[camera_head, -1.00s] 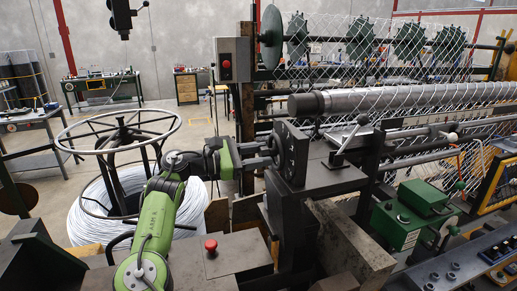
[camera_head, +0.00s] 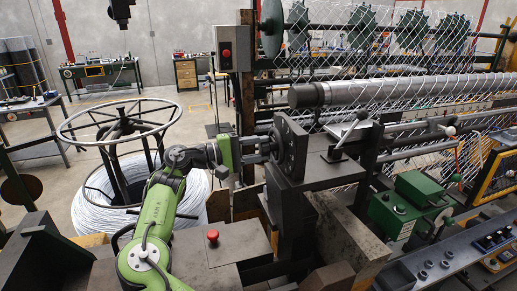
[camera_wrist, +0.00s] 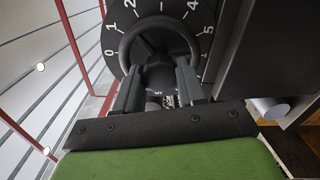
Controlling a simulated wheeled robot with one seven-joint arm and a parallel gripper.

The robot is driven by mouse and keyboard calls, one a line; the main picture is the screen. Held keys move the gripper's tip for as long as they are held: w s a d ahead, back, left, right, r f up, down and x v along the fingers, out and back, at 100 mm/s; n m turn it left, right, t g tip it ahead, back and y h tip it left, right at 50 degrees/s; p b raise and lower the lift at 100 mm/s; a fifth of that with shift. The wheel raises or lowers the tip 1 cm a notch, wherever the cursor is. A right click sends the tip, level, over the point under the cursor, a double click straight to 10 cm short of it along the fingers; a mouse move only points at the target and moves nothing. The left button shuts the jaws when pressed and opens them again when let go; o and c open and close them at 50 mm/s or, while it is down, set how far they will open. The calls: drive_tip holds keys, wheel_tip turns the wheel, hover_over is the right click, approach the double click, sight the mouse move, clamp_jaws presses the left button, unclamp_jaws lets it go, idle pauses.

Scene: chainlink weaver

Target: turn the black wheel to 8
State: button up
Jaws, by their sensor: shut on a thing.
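The black wheel (camera_wrist: 160,22) is a round dial with white numerals. In the wrist view 0 shows at its left, 1 and 2 at the upper left, 3 and 4 at the upper right and 5 at the right. A raised dark ring with a hub fills its middle. My gripper (camera_wrist: 158,82) is shut on the wheel's raised middle part, one finger on each side. The lower numerals are mostly hidden by the fingers. In the head view the wheel (camera_head: 290,148) is seen nearly edge-on, with my gripper (camera_head: 266,148) reaching it from the left.
A wire coil reel (camera_head: 118,135) stands left of my arm. A block with a red button (camera_head: 212,236) is in front. A thick roller with mesh (camera_head: 400,88) runs behind the wheel. A green box (camera_head: 410,200) sits at the right.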

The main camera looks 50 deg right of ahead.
drive_tip(key=shift+m, duration=1.2)
drive_tip(key=o, duration=1.1)
drive_tip(key=shift+c, duration=0.2)
drive_tip(key=v, duration=1.5)
drive_tip(key=shift+w+a, duration=0.15)
drive_tip(key=shift+a, duration=0.2)
